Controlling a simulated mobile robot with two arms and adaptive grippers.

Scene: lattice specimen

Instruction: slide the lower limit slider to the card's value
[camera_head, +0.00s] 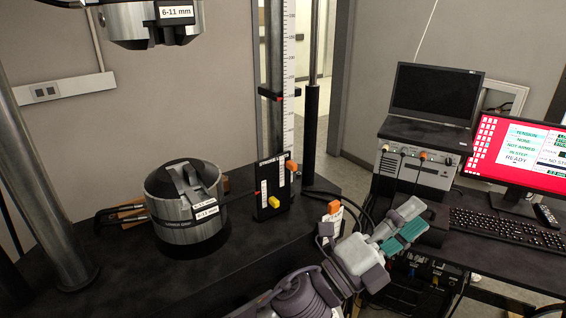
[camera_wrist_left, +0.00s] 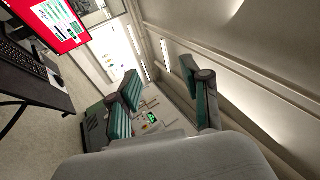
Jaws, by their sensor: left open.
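A black slider panel (camera_head: 265,188) stands on the machine's dark base, beside the column. It carries a yellow knob (camera_head: 274,200) low down and an orange knob (camera_head: 291,166) at its upper right. I cannot tell which is the lower limit slider. My right gripper is not in view.
A lower grip (camera_head: 185,205) sits left of the panel, under an upper grip (camera_head: 150,22) labelled 6-11 mm. A white scale (camera_head: 288,80) rises behind the panel. A laptop (camera_head: 432,100) on a control box (camera_head: 420,165), a monitor (camera_head: 520,150) and a keyboard (camera_head: 500,226) stand right.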

